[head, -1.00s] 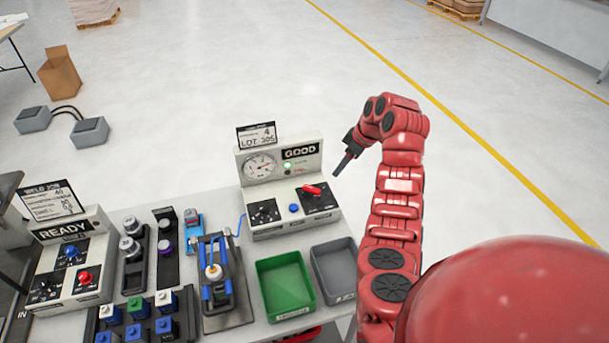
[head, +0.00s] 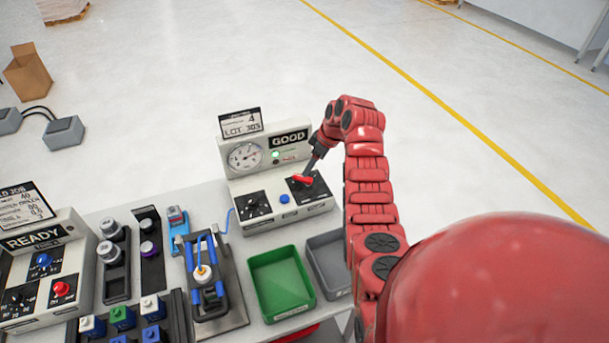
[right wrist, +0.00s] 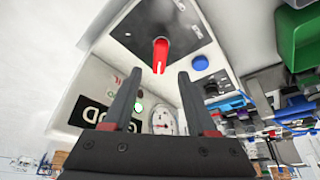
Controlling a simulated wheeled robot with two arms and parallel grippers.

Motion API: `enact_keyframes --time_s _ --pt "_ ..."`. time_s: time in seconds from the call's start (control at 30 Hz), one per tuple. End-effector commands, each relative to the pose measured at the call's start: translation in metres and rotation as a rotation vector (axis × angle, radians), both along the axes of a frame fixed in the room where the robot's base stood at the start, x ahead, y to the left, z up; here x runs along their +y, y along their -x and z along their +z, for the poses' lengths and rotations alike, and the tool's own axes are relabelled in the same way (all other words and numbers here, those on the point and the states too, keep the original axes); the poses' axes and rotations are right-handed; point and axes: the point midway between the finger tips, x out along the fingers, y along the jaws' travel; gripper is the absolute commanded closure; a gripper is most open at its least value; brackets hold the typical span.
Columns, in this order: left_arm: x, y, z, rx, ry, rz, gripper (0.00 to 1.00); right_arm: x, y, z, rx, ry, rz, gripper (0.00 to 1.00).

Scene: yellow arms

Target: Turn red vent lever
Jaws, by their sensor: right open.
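The red vent lever (head: 301,180) sits on a black plate at the right of the white test unit marked GOOD. It also shows in the right wrist view (right wrist: 160,54), pointing back toward my gripper. My right gripper (head: 305,172) is at the lever in the head view. In the right wrist view its two fingers (right wrist: 157,73) stand open, one on each side of the lever's line. The lever's near end is around the level of the fingertips, with a gap on both sides; contact is not visible. My left gripper is not in view.
The unit has a blue button (head: 284,198), a black knob (head: 253,205) and a gauge (head: 245,156). A green bin (head: 280,284) and a grey bin (head: 328,262) stand in front. A blue-handled fixture (head: 205,270) and a READY unit (head: 40,270) are to the left.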

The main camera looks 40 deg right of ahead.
Motion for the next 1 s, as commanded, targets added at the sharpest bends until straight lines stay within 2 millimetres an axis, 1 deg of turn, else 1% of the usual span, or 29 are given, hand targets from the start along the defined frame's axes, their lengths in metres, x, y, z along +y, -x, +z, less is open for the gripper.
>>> enact_keyframes --time_s 0.03,0.13,0.2,0.4,0.6,0.87,1.0 --pt "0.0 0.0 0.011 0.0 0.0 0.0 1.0 0.003 -0.002 -0.003 0.005 -0.004 0.001 0.43" --pt "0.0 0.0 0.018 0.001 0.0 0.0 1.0 0.006 -0.008 -0.02 0.004 -0.003 0.001 0.43" --pt "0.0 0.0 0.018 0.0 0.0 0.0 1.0 0.007 -0.011 -0.03 0.003 -0.002 -0.003 0.43" --pt "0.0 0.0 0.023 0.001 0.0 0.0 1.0 0.01 -0.017 -0.044 -0.001 -0.002 -0.001 0.43" --pt "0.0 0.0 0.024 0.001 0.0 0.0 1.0 0.011 -0.02 -0.051 -0.003 0.002 0.0 0.43" --pt "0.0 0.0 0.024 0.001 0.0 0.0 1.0 0.011 -0.019 -0.052 -0.003 0.002 0.0 0.43" --pt "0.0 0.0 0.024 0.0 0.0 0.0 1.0 0.011 -0.019 -0.052 -0.002 0.001 -0.001 0.68"
